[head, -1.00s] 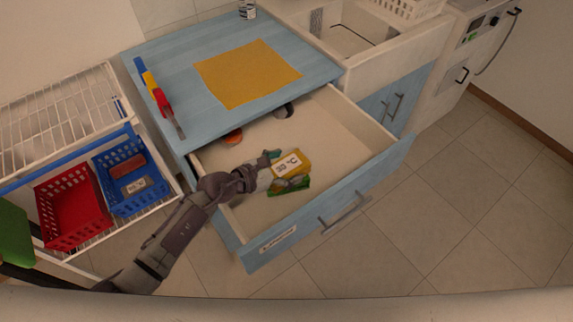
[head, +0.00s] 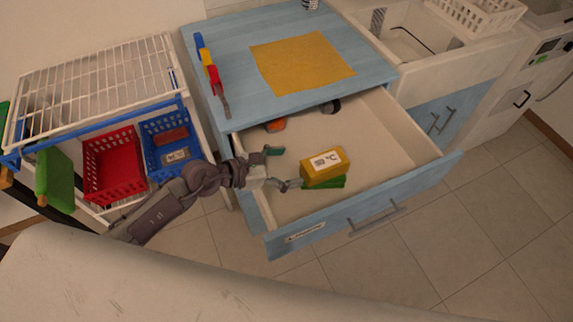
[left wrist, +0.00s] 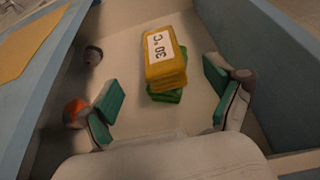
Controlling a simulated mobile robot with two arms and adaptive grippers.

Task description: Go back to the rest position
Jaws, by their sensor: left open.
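My left gripper (head: 278,168) is open and empty over the left part of the pulled-out drawer (head: 390,130). Its two green-padded fingers show spread apart in the left wrist view (left wrist: 163,100). A yellow box (head: 324,166) with a white label reading a temperature rests on a green item (head: 325,184) inside the drawer, just right of the fingers. In the left wrist view the yellow box (left wrist: 166,62) lies ahead of the open fingers, apart from them. My right gripper is not in view.
An orange round item (head: 276,125) and a dark round item (head: 331,107) lie deeper in the drawer. A yellow mat (head: 300,62) covers part of the blue counter. A wire rack holds a red basket (head: 113,163) and a blue basket (head: 170,142) at left.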

